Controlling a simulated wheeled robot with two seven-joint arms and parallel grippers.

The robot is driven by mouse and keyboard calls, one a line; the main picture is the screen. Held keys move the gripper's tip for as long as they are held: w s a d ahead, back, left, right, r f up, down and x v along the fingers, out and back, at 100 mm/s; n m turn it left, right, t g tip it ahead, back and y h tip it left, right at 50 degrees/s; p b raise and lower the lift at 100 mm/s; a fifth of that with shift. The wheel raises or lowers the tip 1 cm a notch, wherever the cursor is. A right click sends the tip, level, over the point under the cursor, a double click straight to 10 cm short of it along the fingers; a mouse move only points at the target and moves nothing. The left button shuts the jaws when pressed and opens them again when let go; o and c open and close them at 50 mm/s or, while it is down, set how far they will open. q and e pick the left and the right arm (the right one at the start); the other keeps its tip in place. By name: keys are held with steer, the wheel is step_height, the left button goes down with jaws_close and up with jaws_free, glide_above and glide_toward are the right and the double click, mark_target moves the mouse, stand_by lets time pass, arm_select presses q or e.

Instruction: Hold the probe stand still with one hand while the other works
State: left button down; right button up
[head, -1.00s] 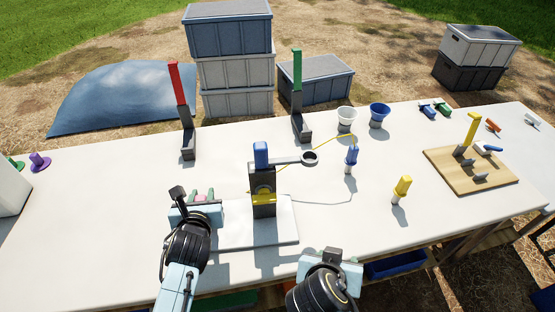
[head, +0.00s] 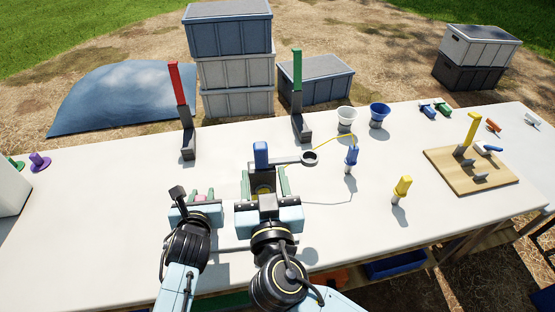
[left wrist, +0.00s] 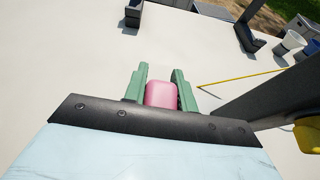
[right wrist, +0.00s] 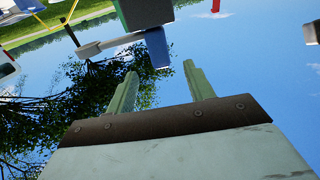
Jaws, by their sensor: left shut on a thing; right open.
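The probe stand is a dark upright post (head: 261,178) with a blue top (head: 261,153) and a side arm ending in a ring (head: 309,158). Its pale base plate (head: 224,241) is partly hidden by my arms. My left gripper (head: 200,194) is shut on a pink block (left wrist: 162,95), left of the post; whether the block belongs to the stand cannot be told. My right gripper (head: 265,174) is open, its fingers on either side of the post's front, near a mostly hidden yellow part (head: 263,189). The right wrist view shows its fingers apart, with the blue top (right wrist: 157,48) beyond.
A blue probe (head: 351,160) and yellow probe (head: 402,188) stand right of the stand. White (head: 346,117) and blue (head: 380,112) cups are behind. Red (head: 176,85) and green (head: 297,75) levers stand at the back. A wooden board (head: 500,181) lies right. The front right table is clear.

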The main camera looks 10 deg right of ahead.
mark_target(261, 157)
steer(key=shift+w+d, duration=0.15)
steer(key=shift+w, duration=1.45)
steer(key=shift+w+d, duration=0.1)
steer(key=shift+w, duration=1.45)
steer(key=c, duration=1)
steer(key=shift+r, duration=2.6)
steer(key=shift+c, duration=0.2)
arm_select(q)
steer(key=shift+f, duration=0.1)
arm_select(e)
steer(key=o, duration=1)
steer(key=shift+f, duration=0.1)
steer(key=shift+o, duration=0.2)
steer(key=shift+s, duration=0.1)
